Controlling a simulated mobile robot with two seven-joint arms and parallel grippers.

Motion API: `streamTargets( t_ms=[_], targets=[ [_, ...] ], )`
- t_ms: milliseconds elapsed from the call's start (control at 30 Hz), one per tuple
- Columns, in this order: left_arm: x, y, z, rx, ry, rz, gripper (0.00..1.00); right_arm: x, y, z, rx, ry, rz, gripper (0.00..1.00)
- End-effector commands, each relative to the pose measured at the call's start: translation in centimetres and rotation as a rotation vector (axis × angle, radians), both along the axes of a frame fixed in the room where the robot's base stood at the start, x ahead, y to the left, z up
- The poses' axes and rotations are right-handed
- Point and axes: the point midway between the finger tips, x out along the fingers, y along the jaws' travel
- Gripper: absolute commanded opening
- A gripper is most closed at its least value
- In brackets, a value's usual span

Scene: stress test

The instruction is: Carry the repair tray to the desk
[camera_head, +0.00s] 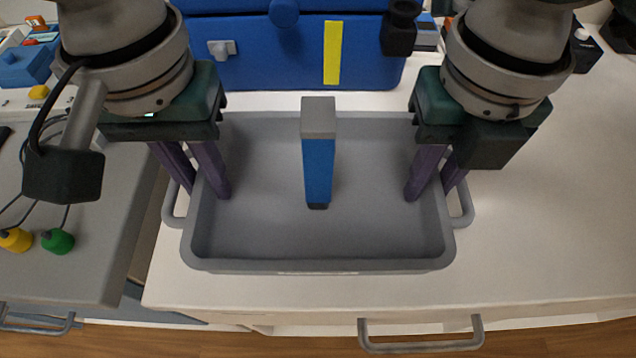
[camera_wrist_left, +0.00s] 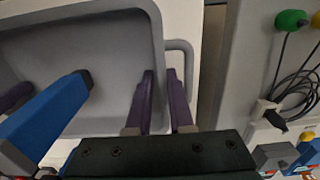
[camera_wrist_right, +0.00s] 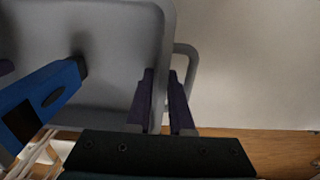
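The grey repair tray (camera_head: 375,265) has a loop handle on each short side. It is over the white worktop; I cannot tell whether it touches it. My left gripper (camera_head: 192,190) has one finger inside the tray and one outside, closed around the left wall by the handle (camera_wrist_left: 188,85). My right gripper (camera_head: 430,192) grips the opposite wall the same way, beside its handle (camera_wrist_right: 192,80). The wall fills each finger gap with little space showing. A blue tool with a grey top (camera_head: 318,165) appears to stand upright in the tray.
A blue case (camera_head: 265,60) stands behind the tray. At left a grey desk (camera_head: 85,250) holds a yellow (camera_head: 15,239) and a green plug (camera_head: 58,241) with black cables. A gap separates desk and worktop. The worktop (camera_head: 560,200) is clear at right.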

Motion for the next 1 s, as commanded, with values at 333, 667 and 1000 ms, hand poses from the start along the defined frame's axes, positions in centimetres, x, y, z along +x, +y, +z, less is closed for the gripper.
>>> streamTargets(
  t_ms=[333,667,1000],
  targets=[
    [0.01,-0.01,0.03,0.0,0.0,0.0,0.02,0.0,0.0,0.02,0.0,0.0,0.0,0.02],
    [0.02,0.01,0.05,0.001,0.0,0.0,0.0,0.01,-0.02,0.04,0.0,0.0,-0.001,0.0],
    [0.03,0.02,0.07,0.001,-0.001,0.0,0.0,0.01,-0.04,0.05,-0.001,0.0,-0.001,0.0]
  ],
)
